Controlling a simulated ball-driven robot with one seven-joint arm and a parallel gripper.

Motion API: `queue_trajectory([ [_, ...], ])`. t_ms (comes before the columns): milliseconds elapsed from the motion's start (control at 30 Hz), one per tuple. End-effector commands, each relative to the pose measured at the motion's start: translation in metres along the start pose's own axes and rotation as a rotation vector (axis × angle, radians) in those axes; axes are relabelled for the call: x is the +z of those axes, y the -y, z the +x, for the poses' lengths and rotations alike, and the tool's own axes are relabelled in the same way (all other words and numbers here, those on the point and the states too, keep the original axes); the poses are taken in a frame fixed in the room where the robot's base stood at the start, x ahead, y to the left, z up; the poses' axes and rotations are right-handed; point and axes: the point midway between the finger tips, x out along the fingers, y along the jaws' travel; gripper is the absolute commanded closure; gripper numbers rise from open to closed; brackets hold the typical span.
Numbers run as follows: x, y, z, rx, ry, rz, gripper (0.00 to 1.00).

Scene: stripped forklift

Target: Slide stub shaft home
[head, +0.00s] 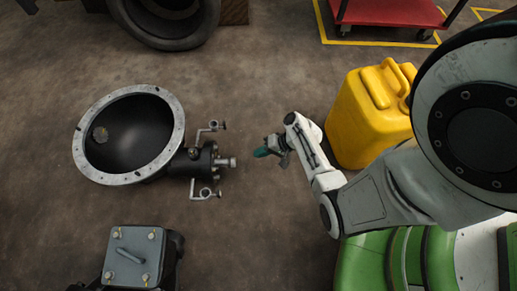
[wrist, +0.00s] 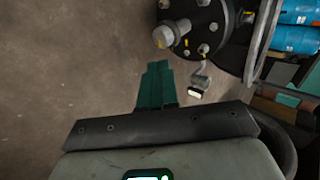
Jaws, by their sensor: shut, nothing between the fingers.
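The stub shaft (head: 226,162) is a short light metal piece sticking out to the right from the black hub of the bell-shaped housing (head: 177,105) in the head view. In the wrist view the shaft (wrist: 172,34) shows at the top, beside the black round flange (wrist: 208,22). My gripper (head: 262,152) is to the right of the shaft, apart from it, with its teal fingers pointing left. In the wrist view my gripper (wrist: 156,75) is shut and empty, its fingertips below the shaft. How deep the shaft sits in the hub is hidden.
Two metal brackets (head: 210,130) (head: 206,194) stick out beside the hub. A yellow canister (head: 362,122) stands right of my gripper. Bare floor lies between.

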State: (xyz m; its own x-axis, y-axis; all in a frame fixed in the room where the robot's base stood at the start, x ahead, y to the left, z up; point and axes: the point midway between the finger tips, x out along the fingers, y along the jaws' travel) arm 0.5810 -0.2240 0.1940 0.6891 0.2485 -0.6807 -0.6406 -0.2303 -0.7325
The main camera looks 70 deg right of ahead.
Motion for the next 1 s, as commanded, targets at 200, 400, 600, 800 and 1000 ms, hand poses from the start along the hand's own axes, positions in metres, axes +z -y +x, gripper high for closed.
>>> queue_trajectory([
  [200,0.0,-0.004,0.048,0.0,0.002,-0.003,1.0],
  [400,0.0,0.005,0.08,0.0,0.002,-0.006,1.0],
  [600,0.001,0.022,0.096,0.0,0.002,-0.003,1.0],
  [800,0.001,0.027,0.1,0.001,0.001,-0.002,1.0],
  [1000,0.001,0.028,0.1,0.001,0.001,-0.002,1.0],
])
